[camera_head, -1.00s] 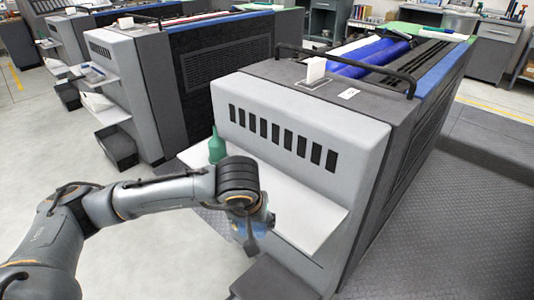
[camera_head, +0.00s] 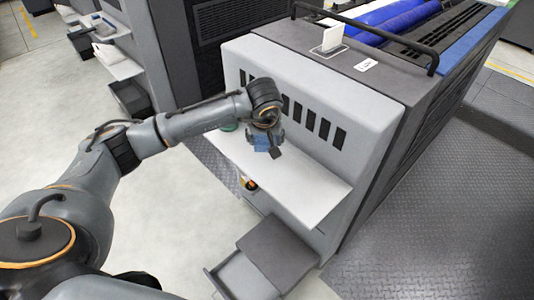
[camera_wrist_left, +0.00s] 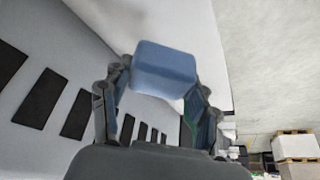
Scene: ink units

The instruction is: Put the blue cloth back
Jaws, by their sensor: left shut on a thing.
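The blue cloth (camera_wrist_left: 165,70) is a folded, rounded block between the fingers of my left gripper (camera_wrist_left: 158,90) in the left wrist view. My left gripper is shut on it. I cannot tell whether the cloth touches the shelf. A green bottle (camera_head: 229,127) on the shelf is mostly hidden behind my left arm. My right gripper is not in view.
Below the shelf is an open grey drawer or step (camera_head: 277,252), with a small container (camera_head: 247,182) under the shelf edge. A dark rail (camera_head: 370,28) and blue rollers (camera_head: 395,15) are on the machine top. Pale floor is clear at left.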

